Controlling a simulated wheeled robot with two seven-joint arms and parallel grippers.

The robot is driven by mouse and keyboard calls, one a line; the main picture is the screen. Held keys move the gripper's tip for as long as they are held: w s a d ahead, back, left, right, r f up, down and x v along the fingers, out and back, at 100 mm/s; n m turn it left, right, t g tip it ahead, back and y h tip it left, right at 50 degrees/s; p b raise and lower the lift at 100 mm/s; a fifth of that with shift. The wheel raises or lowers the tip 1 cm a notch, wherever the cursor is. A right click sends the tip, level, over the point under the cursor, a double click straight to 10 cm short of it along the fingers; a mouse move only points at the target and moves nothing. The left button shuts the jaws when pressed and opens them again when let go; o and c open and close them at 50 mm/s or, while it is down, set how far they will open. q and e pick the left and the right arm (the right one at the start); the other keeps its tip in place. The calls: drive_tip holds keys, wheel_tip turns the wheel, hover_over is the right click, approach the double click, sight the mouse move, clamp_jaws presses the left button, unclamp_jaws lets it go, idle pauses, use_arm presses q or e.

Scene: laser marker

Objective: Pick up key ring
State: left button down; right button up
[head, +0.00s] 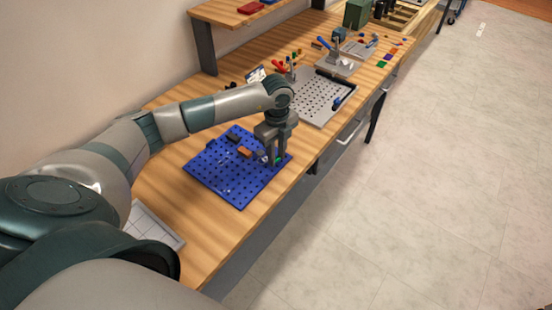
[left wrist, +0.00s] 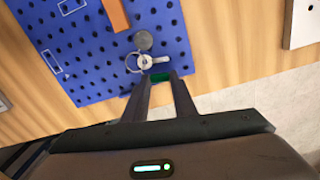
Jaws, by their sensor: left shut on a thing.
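The key ring (left wrist: 134,62) is a metal ring with a silver key, lying over the blue perforated board (left wrist: 88,62) in the left wrist view. A small green piece (left wrist: 159,78) sits between the fingertips, beside the key. My left gripper (head: 274,160) points down over the right part of the blue board (head: 222,180) in the head view. In the left wrist view its fingers (left wrist: 158,80) are shut on the green piece, which appears to be part of the key ring. The head view shows little of the key ring. My right gripper is in neither view.
An orange block (head: 244,152) and a dark block (head: 232,137) lie on the blue board. A round grey disc (left wrist: 143,40) lies close to the ring. A grey perforated plate (head: 312,95) stands farther back on the wooden bench. A pale tray (head: 152,222) is at the near left.

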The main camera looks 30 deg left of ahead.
use_arm(q)
wheel_tip(320, 180, up, 2)
drive_tip(key=shift+w+d+r+b, duration=0.1)
drive_tip(key=shift+r+b, duration=0.05)
drive_tip(key=shift+b, duration=0.6)
drive_tip(key=w+d+r+b, duration=0.4)
drive_tip(key=d+r, duration=0.3)
drive_tip(key=d, duration=0.3)
drive_tip(key=shift+w+d+b, duration=0.15)
drive_tip(key=shift+w+b, duration=0.15)
drive_tip(key=shift+w, duration=0.25)
